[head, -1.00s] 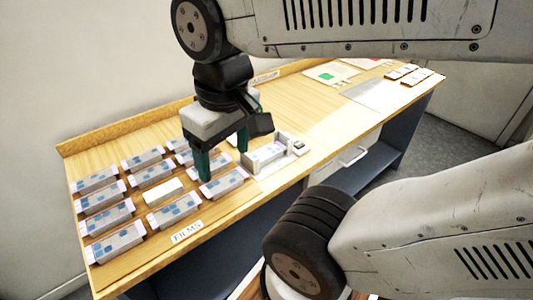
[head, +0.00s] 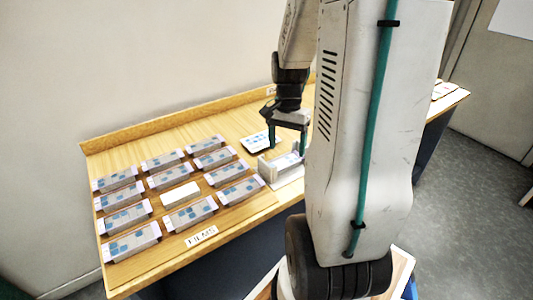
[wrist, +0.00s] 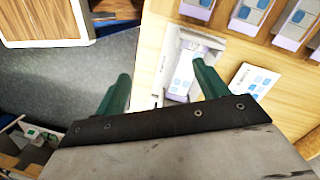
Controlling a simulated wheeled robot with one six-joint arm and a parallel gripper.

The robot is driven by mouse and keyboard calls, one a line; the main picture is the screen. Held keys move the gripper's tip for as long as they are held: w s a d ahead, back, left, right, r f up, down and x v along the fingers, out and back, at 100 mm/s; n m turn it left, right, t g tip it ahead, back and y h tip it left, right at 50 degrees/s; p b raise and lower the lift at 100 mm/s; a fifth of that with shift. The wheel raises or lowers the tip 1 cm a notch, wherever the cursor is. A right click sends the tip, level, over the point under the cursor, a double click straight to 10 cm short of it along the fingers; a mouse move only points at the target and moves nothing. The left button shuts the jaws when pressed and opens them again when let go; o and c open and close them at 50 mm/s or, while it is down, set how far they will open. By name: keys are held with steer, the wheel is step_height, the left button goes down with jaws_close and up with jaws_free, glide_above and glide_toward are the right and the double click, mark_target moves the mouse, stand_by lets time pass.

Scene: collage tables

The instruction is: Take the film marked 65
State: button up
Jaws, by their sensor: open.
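Several films (head: 130,217) with pale ends and blue squares lie in rows on the left part of the table. Any numbers on them are too small to read, so I cannot tell which is 65. My gripper (head: 287,141) is open and empty, above a whitish holder (head: 268,170) to the right of the rows. In the wrist view, my gripper (wrist: 164,84) has its fingers wide apart, with the holder (wrist: 206,41) beyond the right finger. A strip with blue squares (wrist: 183,75) lies in the holder, partly hidden by that finger.
A white card with blue squares (head: 254,143) lies flat behind the holder. A FILMS label (head: 201,236) is at the front edge. A raised wooden ledge (head: 130,134) runs along the back.

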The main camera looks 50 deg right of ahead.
mark_target(284, 162)
steer(key=w+d+m, duration=0.1)
steer(key=w+d+f+m, duration=0.1)
steer(key=d+m, duration=0.1)
steer(key=w+d+f+m+t+h, duration=0.1)
steer(key=m, duration=0.1)
steer(key=shift+d, duration=0.25)
steer(key=f, duration=0.7)
steer(key=shift+w+a+f, duration=0.15)
steer(key=shift+w+f, duration=0.05)
steer(key=shift+w, duration=0.15)
steer(key=c, duration=1.1)
steer(key=shift+c, duration=0.2)
steer(key=shift+r, duration=0.15)
